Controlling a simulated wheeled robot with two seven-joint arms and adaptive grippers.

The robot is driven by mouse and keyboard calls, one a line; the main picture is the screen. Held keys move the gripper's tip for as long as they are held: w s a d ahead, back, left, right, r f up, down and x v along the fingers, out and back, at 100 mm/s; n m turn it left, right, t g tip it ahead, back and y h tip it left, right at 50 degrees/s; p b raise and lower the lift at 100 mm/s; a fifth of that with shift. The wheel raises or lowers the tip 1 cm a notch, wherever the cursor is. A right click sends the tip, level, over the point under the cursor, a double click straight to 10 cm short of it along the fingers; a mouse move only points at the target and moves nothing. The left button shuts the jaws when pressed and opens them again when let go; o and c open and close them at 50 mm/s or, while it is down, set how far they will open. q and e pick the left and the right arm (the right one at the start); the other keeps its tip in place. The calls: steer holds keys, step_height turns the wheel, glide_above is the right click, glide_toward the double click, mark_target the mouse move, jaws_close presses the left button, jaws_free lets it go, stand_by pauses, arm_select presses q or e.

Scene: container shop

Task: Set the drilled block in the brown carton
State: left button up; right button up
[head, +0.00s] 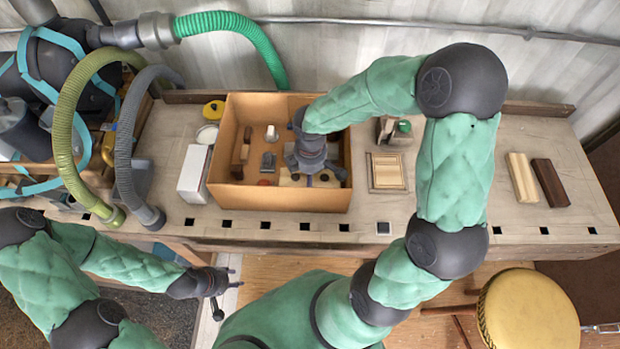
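The brown carton (278,197) stands open on the workbench at the middle. My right gripper (316,178) points down inside its right half, reached from above by the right arm. A pale wooden block (292,181) shows partly beneath that gripper. It may be the drilled block, but the gripper hides much of it and I see no holes. Whether the fingers grip it cannot be told. My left gripper (229,291) is off the bench's front edge at lower left, with its fingers apart and empty.
The carton also holds several small items, including a dark brown block (245,146) and a grey piece (268,161). A white box (194,174) stands left of it, a framed wooden panel (387,172) right. Two bars lie farther right. Hoses crowd the left; a yellow stool (527,310) stands in front.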

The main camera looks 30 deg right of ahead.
steer(key=shift+f, duration=0.35)
steer(key=shift+f, duration=0.15)
steer(key=o, duration=1.3)
step_height(320, 180, up, 11)
steer(key=p, duration=0.4)
steer(key=shift+f+p, duration=0.2)
steer(key=shift+p, duration=0.15)
steer(key=shift+r, duration=0.85)
